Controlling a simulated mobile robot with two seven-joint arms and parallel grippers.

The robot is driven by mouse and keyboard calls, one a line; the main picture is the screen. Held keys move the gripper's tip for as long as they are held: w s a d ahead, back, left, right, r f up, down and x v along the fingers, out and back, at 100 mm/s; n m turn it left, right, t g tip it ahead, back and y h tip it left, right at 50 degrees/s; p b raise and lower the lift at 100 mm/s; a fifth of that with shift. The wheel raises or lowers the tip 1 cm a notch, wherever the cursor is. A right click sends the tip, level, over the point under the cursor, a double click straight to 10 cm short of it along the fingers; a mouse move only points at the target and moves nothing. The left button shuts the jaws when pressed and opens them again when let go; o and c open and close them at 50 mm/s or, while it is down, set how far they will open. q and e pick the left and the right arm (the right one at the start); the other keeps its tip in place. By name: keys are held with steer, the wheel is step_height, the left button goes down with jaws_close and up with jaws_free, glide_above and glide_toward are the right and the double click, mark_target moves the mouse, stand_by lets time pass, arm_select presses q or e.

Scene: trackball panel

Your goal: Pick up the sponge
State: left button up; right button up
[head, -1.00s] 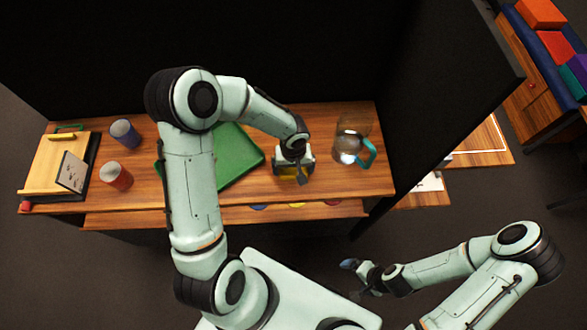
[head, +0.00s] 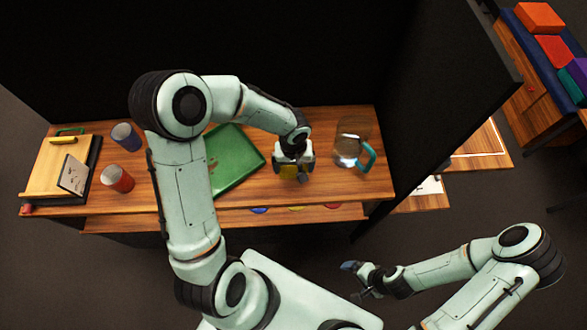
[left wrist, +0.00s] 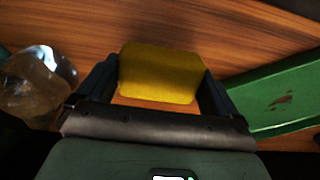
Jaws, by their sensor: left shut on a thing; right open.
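The yellow sponge (left wrist: 160,73) lies between the two fingers of my left gripper (left wrist: 158,85) in the left wrist view. The gripper is shut on it, with a finger against each side.
A green tray (head: 245,150) lies left of the sponge on the wooden table (head: 330,195). A glass pitcher (head: 348,150) with a teal handle stands to the right. A red cup (head: 117,178), a blue cup (head: 125,136) and a wooden board (head: 50,165) are at left. Dark panels stand behind and right.

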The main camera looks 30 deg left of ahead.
arm_select(q)
step_height(320, 180, up, 16)
steer(key=p, duration=0.1)
arm_select(e)
steer(key=shift+w+r, duration=0.85)
steer(key=shift+w, duration=0.05)
